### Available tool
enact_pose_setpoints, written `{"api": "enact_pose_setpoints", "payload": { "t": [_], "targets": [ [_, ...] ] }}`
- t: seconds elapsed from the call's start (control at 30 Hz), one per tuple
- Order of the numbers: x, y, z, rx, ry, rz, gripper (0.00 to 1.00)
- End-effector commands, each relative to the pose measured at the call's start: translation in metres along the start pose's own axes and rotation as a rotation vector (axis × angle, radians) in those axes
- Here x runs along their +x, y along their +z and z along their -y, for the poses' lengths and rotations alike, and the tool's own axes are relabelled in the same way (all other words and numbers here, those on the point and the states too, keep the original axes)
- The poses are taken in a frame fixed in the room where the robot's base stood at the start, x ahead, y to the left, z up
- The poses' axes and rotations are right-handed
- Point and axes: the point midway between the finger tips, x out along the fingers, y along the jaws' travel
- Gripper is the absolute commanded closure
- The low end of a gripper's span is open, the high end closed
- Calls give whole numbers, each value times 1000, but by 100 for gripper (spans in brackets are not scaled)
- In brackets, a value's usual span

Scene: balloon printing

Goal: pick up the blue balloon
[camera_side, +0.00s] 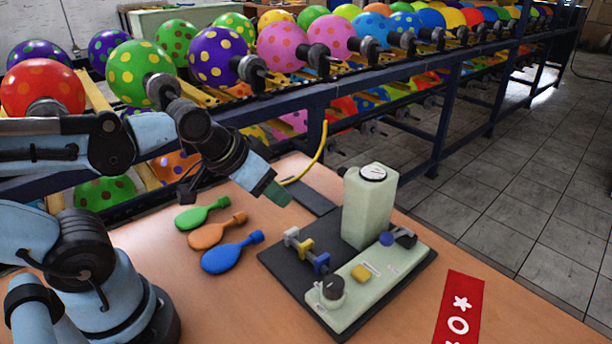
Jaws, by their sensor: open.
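The blue balloon (226,258) lies flat and uninflated on the wooden table, its neck pointing up and right. An orange balloon (212,234) and a green balloon (198,215) lie just behind it in a row. My gripper (276,194) is above the table, up and to the right of the blue balloon and apart from it. It is open, and I see nothing held in it. Its fingertips are seen from the side, so the gap between them is hard to make out.
A printing device (370,280) with a pale tank (369,205) stands on a dark base right of the balloons. A red card (459,312) lies at the front right. Behind the table, a rack (330,92) holds many inflated dotted balloons. Bare table lies in front of the blue balloon.

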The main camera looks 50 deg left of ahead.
Motion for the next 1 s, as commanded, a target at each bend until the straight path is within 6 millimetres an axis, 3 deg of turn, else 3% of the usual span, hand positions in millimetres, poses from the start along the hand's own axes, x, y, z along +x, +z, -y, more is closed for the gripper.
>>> {"api": "enact_pose_setpoints", "payload": {
  "t": [0.47,1.0],
  "targets": [
    [1,0,4,0,-7,32,60],
    [7,17,51,0,-7,582,60]
  ]
}}
